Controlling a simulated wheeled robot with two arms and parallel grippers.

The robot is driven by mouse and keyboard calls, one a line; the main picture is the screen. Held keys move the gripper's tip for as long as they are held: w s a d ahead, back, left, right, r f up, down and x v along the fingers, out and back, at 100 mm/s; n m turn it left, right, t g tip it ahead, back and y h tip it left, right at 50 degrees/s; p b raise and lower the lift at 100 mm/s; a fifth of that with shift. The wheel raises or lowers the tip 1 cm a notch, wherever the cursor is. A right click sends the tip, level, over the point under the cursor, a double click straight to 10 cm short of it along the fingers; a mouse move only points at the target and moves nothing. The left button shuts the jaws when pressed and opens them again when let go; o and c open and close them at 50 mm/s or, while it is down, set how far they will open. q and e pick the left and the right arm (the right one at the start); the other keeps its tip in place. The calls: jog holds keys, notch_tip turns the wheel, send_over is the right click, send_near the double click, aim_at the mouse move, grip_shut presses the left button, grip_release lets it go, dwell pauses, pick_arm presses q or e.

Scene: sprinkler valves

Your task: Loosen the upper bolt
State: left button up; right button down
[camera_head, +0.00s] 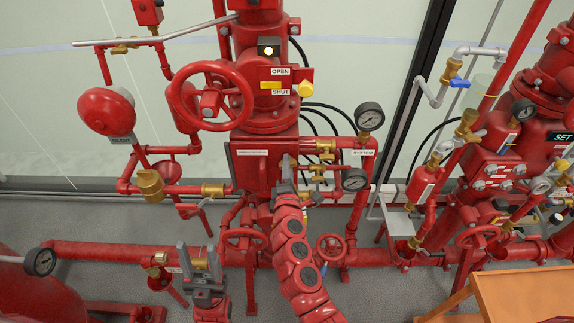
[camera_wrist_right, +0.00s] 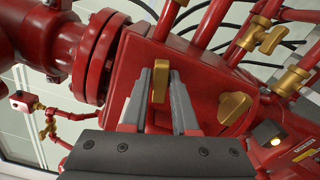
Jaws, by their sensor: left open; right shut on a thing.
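Two brass wing bolts sit on the red box (camera_wrist_right: 128,75). My right gripper (camera_wrist_right: 163,78) is shut on one bolt (camera_wrist_right: 160,82), with a grey finger on each side. My left gripper (camera_head: 199,262) is open and empty, low at the left.
A red handwheel (camera_head: 211,97) stands left above the box. Gauges (camera_head: 356,180) and brass valves (camera_head: 325,150) are close on its right. A lit lamp (camera_head: 268,48) is above. A horizontal red pipe (camera_head: 100,253) runs behind my left gripper. An orange table (camera_head: 528,297) is at lower right.

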jog(key=shift+r+n+p, duration=0.1)
jog(key=shift+n+p, duration=0.4)
jog(key=shift+n, duration=0.1)
jog(key=shift+n+p, duration=0.45)
jog(key=shift+n, duration=0.75)
jog(key=shift+a+n+p, duration=0.1)
jog(key=shift+n+p, duration=0.5)
jog(key=shift+p, duration=0.05)
jog(key=shift+n+p, duration=0.45)
jog(key=shift+n, duration=0.65)
